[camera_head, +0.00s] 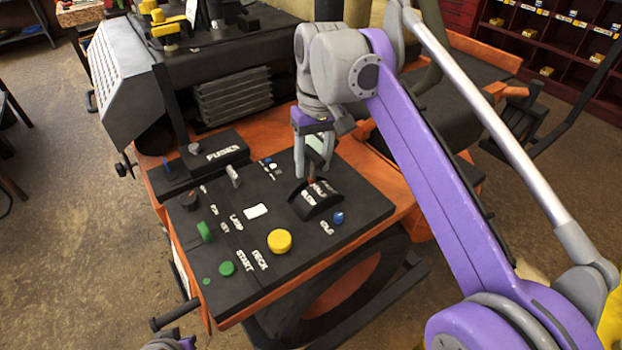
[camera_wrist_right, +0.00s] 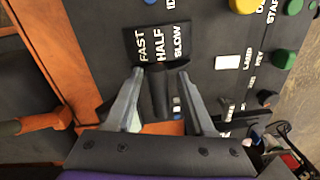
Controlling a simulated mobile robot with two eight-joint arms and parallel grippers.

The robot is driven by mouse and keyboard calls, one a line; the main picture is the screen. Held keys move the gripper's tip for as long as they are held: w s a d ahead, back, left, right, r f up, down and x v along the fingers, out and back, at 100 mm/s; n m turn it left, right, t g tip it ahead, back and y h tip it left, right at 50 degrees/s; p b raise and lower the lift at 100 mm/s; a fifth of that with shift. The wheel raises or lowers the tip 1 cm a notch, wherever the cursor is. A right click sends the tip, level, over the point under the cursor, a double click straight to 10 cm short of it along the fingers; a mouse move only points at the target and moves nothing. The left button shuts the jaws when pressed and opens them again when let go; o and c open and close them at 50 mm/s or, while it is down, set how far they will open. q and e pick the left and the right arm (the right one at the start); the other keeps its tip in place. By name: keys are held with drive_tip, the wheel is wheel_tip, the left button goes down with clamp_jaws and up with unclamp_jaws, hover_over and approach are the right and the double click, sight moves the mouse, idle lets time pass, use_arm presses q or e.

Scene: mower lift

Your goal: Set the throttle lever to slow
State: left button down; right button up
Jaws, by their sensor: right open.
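The throttle block (camera_head: 318,203) is a black curved housing on the mower's dark control panel. Its white words FAST, HALF and SLOW show in the right wrist view (camera_wrist_right: 160,45). The throttle lever (camera_wrist_right: 158,92) is a dark bar standing in line with HALF. My right gripper (camera_head: 310,172) is over the block with its fingers pointing down. In the wrist view its open fingers (camera_wrist_right: 160,73) stand on both sides of the lever, with a gap visible on each side. In the head view the fingers mostly hide the lever. My left gripper's fingers are not seen.
The panel (camera_head: 300,240) also has a yellow knob (camera_head: 279,241), green buttons (camera_head: 227,268), a white switch (camera_head: 256,211) and a small blue knob (camera_head: 338,217) close to the throttle block. A raised black fuse box (camera_head: 215,160) stands behind. Orange mower bodywork surrounds the panel.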

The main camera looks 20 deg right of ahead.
sight(310, 193)
drive_tip(key=shift+a+f, duration=0.15)
drive_tip(key=shift+f, duration=2.15)
clamp_jaws()
